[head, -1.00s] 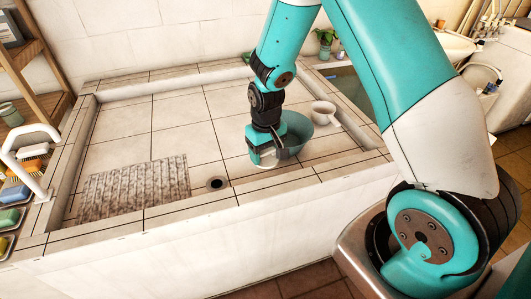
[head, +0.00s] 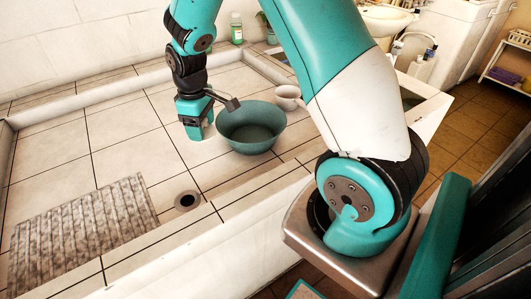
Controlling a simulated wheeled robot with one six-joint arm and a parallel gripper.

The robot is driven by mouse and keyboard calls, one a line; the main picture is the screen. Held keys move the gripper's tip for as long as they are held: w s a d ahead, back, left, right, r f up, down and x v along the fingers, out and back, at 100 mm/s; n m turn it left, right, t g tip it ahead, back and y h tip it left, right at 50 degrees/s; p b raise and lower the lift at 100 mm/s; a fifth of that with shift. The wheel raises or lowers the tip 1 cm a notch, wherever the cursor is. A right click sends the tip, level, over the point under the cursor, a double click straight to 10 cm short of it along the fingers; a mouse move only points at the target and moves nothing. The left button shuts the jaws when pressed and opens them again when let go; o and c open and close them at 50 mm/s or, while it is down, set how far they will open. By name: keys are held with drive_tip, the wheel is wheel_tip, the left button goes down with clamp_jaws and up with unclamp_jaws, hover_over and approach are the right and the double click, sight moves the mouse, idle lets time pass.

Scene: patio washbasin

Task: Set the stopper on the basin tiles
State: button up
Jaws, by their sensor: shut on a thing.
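My gripper (head: 195,134) points down, low over the pale basin tiles (head: 130,138), left of the green bowl. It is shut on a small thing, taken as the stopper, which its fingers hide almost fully. I cannot tell whether that thing touches the tiles. The dark, round drain hole (head: 187,201) is open in the tiles, nearer the front edge than my gripper. No other stopper shows.
The green bowl (head: 250,128) stands just right of my gripper, with a small pale cup (head: 288,97) behind it. A grey ribbed mat (head: 85,232) lies at front left. Tiles left of my gripper are clear.

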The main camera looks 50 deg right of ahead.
sight(212, 128)
drive_tip(key=d+f+n+b, duration=0.1)
drive_tip(key=n+b, duration=0.1)
drive_tip(key=b, duration=0.2)
drive_tip(key=d+f+n+b, duration=0.2)
drive_tip(key=n+b, duration=0.1)
drive_tip(key=b, duration=0.1)
drive_tip(key=f+n+b, duration=0.1)
drive_tip(key=f+b, duration=0.1)
drive_tip(key=f, duration=0.4)
drive_tip(key=s+d+f+n+b, duration=0.1)
drive_tip(key=f+b, duration=0.1)
drive_tip(key=f, duration=0.5)
drive_tip(key=d+f+n+b, duration=0.1)
drive_tip(key=f+n+b, duration=0.1)
drive_tip(key=f, duration=0.4)
drive_tip(key=shift+s+f+b, duration=0.15)
drive_tip(key=shift+s+b, duration=0.05)
drive_tip(key=shift+b, duration=0.1)
